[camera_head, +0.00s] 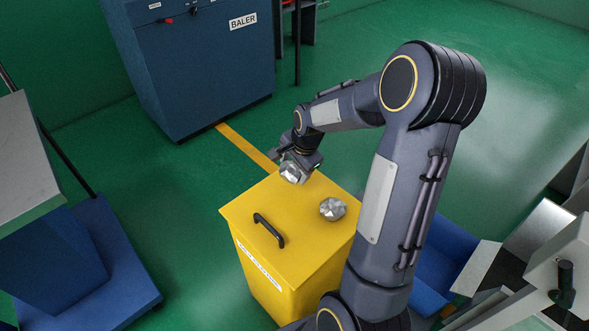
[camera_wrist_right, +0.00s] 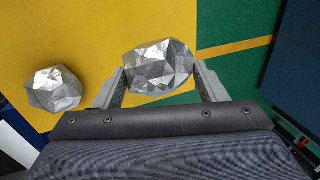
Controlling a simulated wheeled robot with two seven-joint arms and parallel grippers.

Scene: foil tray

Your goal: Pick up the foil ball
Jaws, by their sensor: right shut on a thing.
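My right gripper (camera_head: 292,167) is shut on a crumpled silver foil ball (camera_head: 293,175) at the far corner of the yellow bin's lid (camera_head: 283,199). In the right wrist view the held foil ball (camera_wrist_right: 160,68) sits between the two fingers, over the lid's edge with green floor beside it. I cannot tell how far it is above the lid. A second, similar foil ball (camera_head: 333,209) rests on the lid, apart from the gripper; it also shows at the left of the right wrist view (camera_wrist_right: 54,88). My left gripper is out of view.
The lid has a black handle (camera_head: 269,231). A dark blue baler (camera_head: 200,70) stands behind at the back left. A blue cart (camera_head: 95,265) and a grey tabletop (camera_head: 25,155) are at the left. Open green floor (camera_head: 520,130) lies to the right.

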